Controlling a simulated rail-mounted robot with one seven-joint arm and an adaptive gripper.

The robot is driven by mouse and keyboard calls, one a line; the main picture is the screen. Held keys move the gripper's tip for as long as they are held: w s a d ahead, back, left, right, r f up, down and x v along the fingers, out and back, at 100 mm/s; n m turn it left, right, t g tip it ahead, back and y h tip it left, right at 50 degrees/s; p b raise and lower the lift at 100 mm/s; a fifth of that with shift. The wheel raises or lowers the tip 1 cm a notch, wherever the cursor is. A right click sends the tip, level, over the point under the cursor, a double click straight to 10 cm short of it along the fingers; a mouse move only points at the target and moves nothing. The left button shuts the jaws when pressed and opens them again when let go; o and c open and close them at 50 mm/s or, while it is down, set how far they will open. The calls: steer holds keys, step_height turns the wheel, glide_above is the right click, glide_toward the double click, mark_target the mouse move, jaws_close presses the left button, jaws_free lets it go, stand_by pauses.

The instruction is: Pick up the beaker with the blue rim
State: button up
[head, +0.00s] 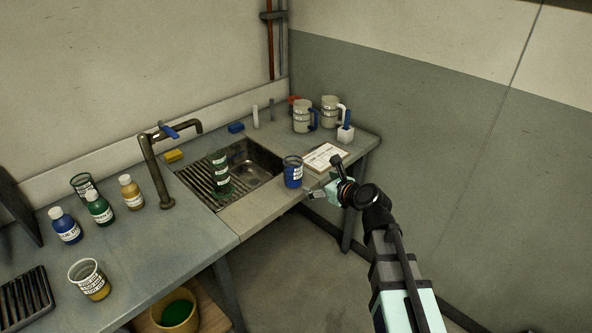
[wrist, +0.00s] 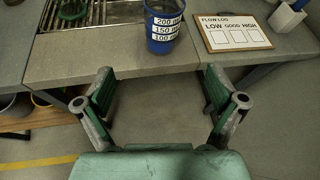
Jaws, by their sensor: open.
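A blue beaker (head: 293,173) with white volume labels stands upright on the bench near its front edge, just right of the sink. It also shows at the top of the wrist view (wrist: 163,30), where its rim is partly cut off. My gripper (head: 314,191) is in front of the bench edge, close to the blue beaker and to its right in the head view. In the wrist view my gripper (wrist: 160,88) has its fingers spread wide with nothing between them. The beaker is beyond the fingertips, apart from them.
A flow log clipboard (wrist: 234,31) lies right of the beaker. A green-marked beaker (head: 221,178) is in the sink (head: 252,158). Jugs (head: 303,116) stand at the back. Bottles (head: 98,208) and a yellow-filled beaker (head: 89,279) stand left, near the tap (head: 155,172).

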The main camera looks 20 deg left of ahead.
mark_target(298, 173)
steer(key=shift+m, duration=0.7)
steer(key=p+x, duration=0.2)
steer(key=x, duration=0.9)
steer(key=shift+w+r, duration=0.1)
steer(key=shift+w, duration=0.15)
steer(key=shift+f+p+x, duration=0.15)
steer(key=shift+p+x, duration=0.2)
steer(key=shift+x, duration=1.15)
steer(key=shift+f+p+x, duration=0.15)
steer(key=shift+p+x, duration=0.2)
steer(key=shift+x, duration=1.1)
steer(key=shift+d, duration=0.15)
steer(key=shift+s, duration=0.1)
steer(key=c, duration=1.4)
